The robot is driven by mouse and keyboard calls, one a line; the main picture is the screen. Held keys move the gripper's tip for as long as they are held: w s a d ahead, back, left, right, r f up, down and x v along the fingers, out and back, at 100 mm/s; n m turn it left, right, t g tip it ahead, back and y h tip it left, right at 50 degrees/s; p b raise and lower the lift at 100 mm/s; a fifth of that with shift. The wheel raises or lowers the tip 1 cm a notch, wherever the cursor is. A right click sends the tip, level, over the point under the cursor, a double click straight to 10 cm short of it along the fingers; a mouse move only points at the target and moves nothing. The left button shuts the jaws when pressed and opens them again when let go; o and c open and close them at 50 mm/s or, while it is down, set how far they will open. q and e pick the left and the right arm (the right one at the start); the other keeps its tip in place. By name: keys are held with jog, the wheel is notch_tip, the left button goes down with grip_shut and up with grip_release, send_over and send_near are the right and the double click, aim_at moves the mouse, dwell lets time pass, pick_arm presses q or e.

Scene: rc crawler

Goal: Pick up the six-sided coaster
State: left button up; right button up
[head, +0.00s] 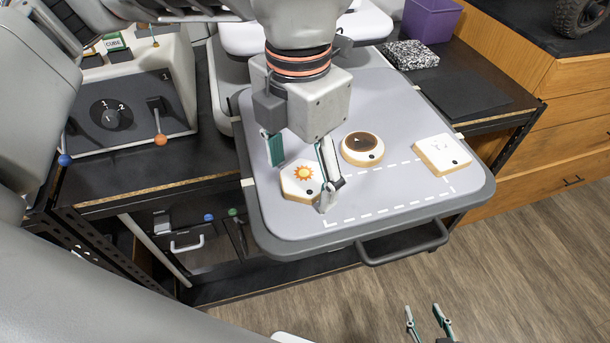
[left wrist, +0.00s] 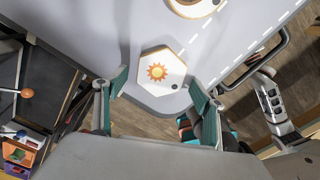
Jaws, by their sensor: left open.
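The six-sided coaster (head: 299,186) is white with a tan edge, an orange sun and a black dot. It lies flat on the grey tray (head: 281,222). My left gripper (head: 300,180) is open above it, one finger on each side; a finger hides part of its right edge. In the left wrist view the coaster (left wrist: 160,72) shows beyond and between the open fingertips (left wrist: 158,92), and nothing is held. My right gripper (head: 428,318) is open and empty, low over the floor at the bottom of the head view.
A round coaster (head: 362,149) with a dark top and a square white coaster (head: 441,155) lie to the right on the tray. A dashed white outline marks the tray. A handle (head: 402,247) juts from its front edge. A control box (head: 115,110) stands left.

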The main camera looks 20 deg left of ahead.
pick_arm(q)
jog(key=c, duration=1.2)
jog(key=shift+r, duration=0.1)
